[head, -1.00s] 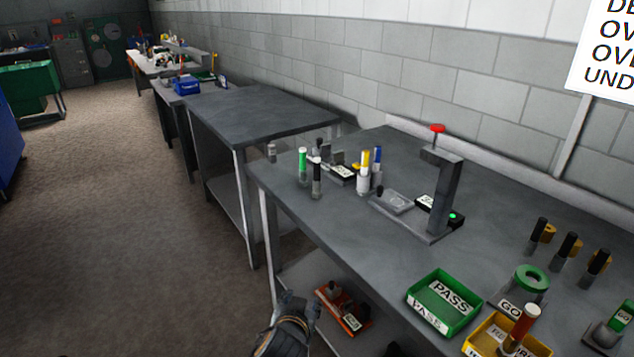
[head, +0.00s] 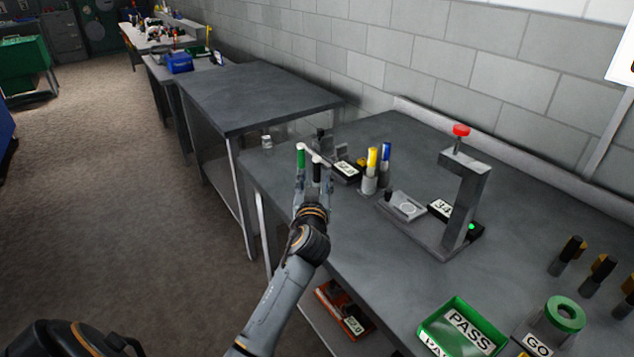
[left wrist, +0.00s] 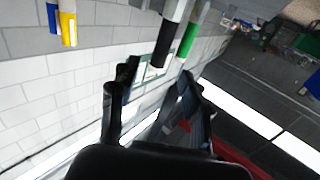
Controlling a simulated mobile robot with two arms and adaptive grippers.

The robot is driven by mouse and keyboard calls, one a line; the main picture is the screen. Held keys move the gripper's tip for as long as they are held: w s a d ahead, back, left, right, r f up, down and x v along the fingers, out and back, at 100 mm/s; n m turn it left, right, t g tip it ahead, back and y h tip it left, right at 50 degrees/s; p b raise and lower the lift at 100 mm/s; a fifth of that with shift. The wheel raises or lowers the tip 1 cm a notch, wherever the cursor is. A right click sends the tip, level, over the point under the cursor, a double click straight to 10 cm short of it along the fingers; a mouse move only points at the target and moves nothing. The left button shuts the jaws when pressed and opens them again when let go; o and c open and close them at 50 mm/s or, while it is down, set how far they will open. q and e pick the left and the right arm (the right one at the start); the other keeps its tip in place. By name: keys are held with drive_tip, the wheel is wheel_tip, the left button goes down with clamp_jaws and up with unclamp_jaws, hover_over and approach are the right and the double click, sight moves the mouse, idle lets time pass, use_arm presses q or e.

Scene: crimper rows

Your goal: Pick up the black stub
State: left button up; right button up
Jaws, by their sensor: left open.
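The black stub (head: 317,172), a slim upright cylinder with a pale tip, stands near the left end of the grey workbench. My left gripper (head: 313,188) is open around or just in front of it in the head view, its fingers hiding the stub's lower part. In the left wrist view the black stub (left wrist: 164,46) appears between and slightly beyond the fingertips of my left gripper (left wrist: 160,70), with a gap on both sides. A green stub (head: 301,155) stands close beside it, and also shows in the left wrist view (left wrist: 188,40). My right gripper is out of view.
Yellow (head: 372,160) and blue (head: 386,155) stubs stand to the right, near a black block with a label (head: 345,168). A press stand with a red knob (head: 461,130) and a green PASS tray (head: 462,328) are farther right.

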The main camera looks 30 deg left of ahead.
sight(317, 165)
use_arm(q)
drive_tip(key=x, duration=0.3)
drive_tip(key=shift+r+p, duration=0.25)
drive_tip(key=shift+p, duration=0.15)
drive_tip(key=x, duration=0.3)
drive_tip(key=shift+w+p, duration=0.2)
drive_tip(key=shift+p, duration=0.15)
drive_tip(key=shift+w+a, duration=0.2)
clamp_jaws()
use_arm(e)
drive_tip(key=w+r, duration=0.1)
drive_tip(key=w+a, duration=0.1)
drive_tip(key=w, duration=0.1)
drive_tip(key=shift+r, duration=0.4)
